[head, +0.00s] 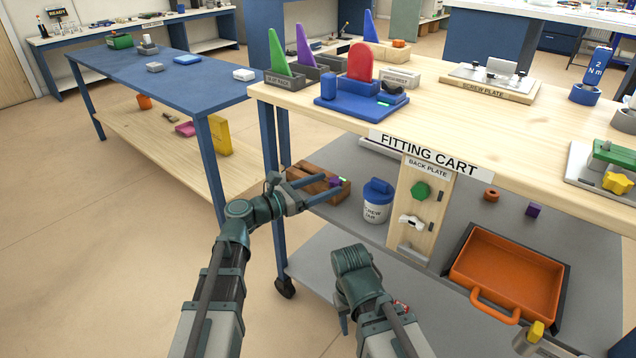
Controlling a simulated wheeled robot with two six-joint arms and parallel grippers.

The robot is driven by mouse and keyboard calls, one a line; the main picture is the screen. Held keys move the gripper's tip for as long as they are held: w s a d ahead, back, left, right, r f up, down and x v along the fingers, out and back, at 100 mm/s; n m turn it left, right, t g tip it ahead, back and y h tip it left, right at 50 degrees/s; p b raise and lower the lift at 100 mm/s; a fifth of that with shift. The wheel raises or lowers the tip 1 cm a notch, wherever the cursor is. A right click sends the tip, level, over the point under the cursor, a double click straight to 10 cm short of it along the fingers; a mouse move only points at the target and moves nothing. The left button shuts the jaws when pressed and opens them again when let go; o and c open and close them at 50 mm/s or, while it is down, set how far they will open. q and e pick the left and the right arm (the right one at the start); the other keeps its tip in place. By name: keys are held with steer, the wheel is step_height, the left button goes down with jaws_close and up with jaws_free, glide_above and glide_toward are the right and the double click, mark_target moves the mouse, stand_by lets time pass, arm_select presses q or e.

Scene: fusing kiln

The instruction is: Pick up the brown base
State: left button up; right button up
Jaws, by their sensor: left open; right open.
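The brown base (311,172) is a reddish-brown block at the left end of the cart's middle shelf. A small purple and green piece shows at its right part. My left gripper (333,184) is open at the base, its fingers reaching across the front of it in the picture and hiding part of it. I cannot tell whether they touch it. My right gripper (368,318) is low in front of the cart, pointing down, open and partly hidden by its own wrist. It holds nothing that I can see.
A white screw jar (376,210) with a blue lid stands right of the base. The back plate board (418,225) and an orange tray (505,275) are further right. The wooden cart top (440,105) overhangs the shelf. A blue table (165,75) stands at left.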

arm_select(q)
steer(key=x, duration=0.4)
steer(key=shift+w+d+f, duration=0.1)
steer(key=shift+d, duration=0.05)
jaws_close()
